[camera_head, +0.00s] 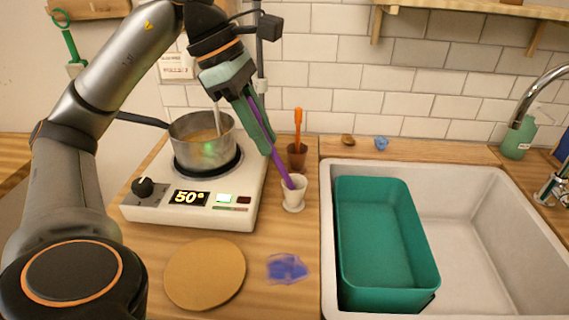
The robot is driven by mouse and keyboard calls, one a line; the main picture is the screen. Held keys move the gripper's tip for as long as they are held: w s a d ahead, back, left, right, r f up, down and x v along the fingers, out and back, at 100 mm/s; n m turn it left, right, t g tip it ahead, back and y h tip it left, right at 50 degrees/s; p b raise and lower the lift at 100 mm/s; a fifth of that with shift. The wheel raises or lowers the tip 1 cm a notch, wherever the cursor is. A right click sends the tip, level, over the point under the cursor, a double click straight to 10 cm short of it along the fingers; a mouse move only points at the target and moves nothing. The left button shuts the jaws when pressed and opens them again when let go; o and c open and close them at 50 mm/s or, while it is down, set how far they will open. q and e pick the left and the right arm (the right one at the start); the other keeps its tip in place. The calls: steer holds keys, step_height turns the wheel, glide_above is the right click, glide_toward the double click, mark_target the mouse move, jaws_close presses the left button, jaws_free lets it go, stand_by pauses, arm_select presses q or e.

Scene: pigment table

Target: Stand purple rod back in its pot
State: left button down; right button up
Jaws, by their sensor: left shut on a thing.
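The purple rod (281,168) is long and thin and tilts down to the right. My left gripper (262,128) is shut on its upper part. The rod's lower end is at the mouth of a small white pot (294,194), which stands upright on the counter to the right of the hot plate. The end appears to be inside the pot's rim, but how deep it sits is hidden. My right gripper is not in view.
A brown pot (297,156) with an orange rod (297,125) stands just behind. A saucepan (206,147) sits on the hot plate (150,209). A round wooden board (205,274), a blue smear (287,268) and a green tub (386,300) in the sink (480,215) are nearby.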

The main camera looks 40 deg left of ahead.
arm_select(q)
steer(key=w+a+f+b, duration=0.1)
steer(key=w+a+f, duration=0.5)
steer(key=f, duration=0.5)
steer(key=shift+w+a+f, duration=0.25)
steer(key=shift+w+a, duration=0.15)
steer(key=shift+w, duration=0.65)
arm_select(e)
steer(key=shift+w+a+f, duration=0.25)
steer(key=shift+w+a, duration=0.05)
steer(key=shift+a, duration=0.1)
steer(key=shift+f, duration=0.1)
arm_select(q)
steer(key=shift+f+b, duration=0.5)
steer(key=c, duration=0.8)
jaws_free()
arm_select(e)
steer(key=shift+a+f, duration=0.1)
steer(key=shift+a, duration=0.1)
arm_select(q)
steer(key=shift+o, duration=0.2)
